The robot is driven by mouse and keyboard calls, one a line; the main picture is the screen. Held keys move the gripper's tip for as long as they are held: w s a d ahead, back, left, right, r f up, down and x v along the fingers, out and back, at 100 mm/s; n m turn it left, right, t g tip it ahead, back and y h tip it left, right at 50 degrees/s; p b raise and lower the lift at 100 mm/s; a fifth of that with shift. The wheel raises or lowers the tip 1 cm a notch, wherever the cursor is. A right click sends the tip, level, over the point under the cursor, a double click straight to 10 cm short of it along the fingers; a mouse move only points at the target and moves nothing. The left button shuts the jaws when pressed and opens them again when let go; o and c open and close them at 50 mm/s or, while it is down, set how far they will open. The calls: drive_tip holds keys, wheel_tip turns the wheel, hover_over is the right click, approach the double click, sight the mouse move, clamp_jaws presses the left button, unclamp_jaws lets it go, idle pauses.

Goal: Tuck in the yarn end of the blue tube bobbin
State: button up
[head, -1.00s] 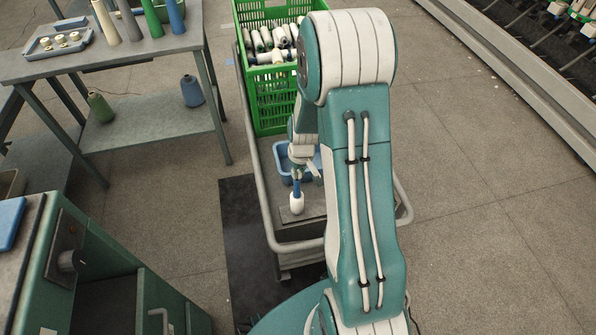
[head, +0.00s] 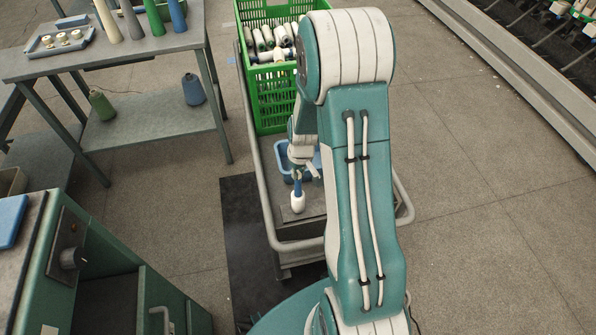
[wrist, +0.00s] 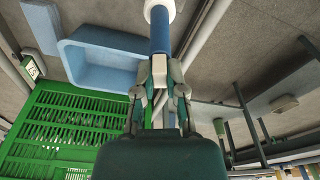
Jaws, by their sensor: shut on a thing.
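The blue tube bobbin, a blue tube with white yarn at one end, shows in the head view (head: 298,200) and in the wrist view (wrist: 160,30). My gripper (wrist: 160,95) is shut on the blue tube, with a finger on each side of it. In the head view my gripper (head: 302,172) is small and partly hidden by my arm. The bobbin points down with its white yarn end low over the cart's grey deck. I cannot tell whether it touches the deck. The loose yarn end cannot be made out.
A blue bin (head: 283,158) stands on the cart close behind the bobbin. A green crate (head: 268,100) of bobbins stands farther back. The cart's rail (head: 300,246) runs around the front. A table (head: 110,58) with cones is at the upper left, a green cabinet (head: 110,262) at the lower left.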

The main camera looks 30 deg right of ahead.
drive_tip(key=o, duration=0.7)
drive_tip(key=shift+o, duration=0.2)
drive_tip(key=o, duration=0.5)
drive_tip(key=shift+r, duration=3.5)
